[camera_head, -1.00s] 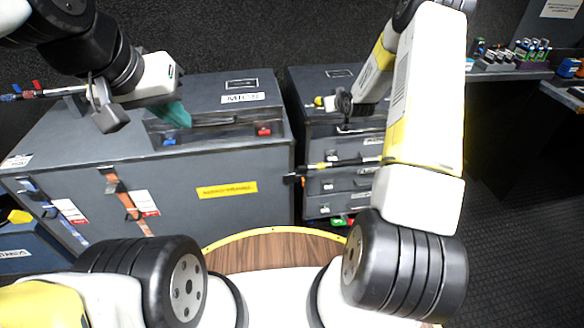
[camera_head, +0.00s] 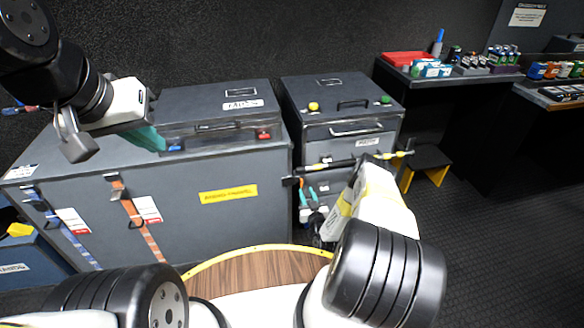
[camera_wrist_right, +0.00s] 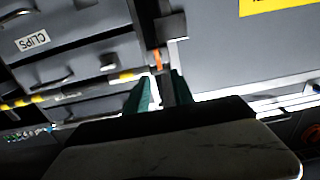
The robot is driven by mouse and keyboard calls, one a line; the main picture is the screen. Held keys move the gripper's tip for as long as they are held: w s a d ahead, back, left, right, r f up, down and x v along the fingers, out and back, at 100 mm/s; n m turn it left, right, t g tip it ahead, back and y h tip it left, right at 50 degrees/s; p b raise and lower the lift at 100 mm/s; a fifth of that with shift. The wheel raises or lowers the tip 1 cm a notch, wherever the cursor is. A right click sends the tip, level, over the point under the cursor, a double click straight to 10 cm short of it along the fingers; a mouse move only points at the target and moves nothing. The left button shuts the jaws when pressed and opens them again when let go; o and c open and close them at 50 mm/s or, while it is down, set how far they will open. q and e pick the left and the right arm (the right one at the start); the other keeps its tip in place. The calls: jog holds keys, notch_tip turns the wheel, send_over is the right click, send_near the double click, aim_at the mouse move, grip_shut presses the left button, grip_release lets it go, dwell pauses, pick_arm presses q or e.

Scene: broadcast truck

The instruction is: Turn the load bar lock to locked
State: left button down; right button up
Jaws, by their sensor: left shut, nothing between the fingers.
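The load bar (camera_head: 340,164), dark with yellow bands, runs across the front of the drawer cabinet; it also shows in the right wrist view (camera_wrist_right: 85,84). At its left end are a dark block (camera_head: 291,181) and an orange ring (camera_wrist_right: 157,60); I cannot tell the lock's setting. My right gripper (camera_head: 306,190) is just below that end, teal fingers pointing up. In the right wrist view its fingers (camera_wrist_right: 162,88) are apart, with a grey piece between them; contact is unclear. My left gripper (camera_head: 152,139) is shut and empty, over the left case.
The grey case labelled MICS (camera_head: 215,100) stands left of the drawer cabinet (camera_head: 340,95). A round wooden top (camera_head: 250,272) is in front of me. A black and yellow step stool (camera_head: 428,160) and a desk with small items (camera_head: 450,75) are at right. The floor at right is clear.

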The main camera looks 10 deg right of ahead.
aim_at(302, 182)
jog(key=w, duration=0.7)
jog(key=shift+a, duration=0.1)
grip_shut()
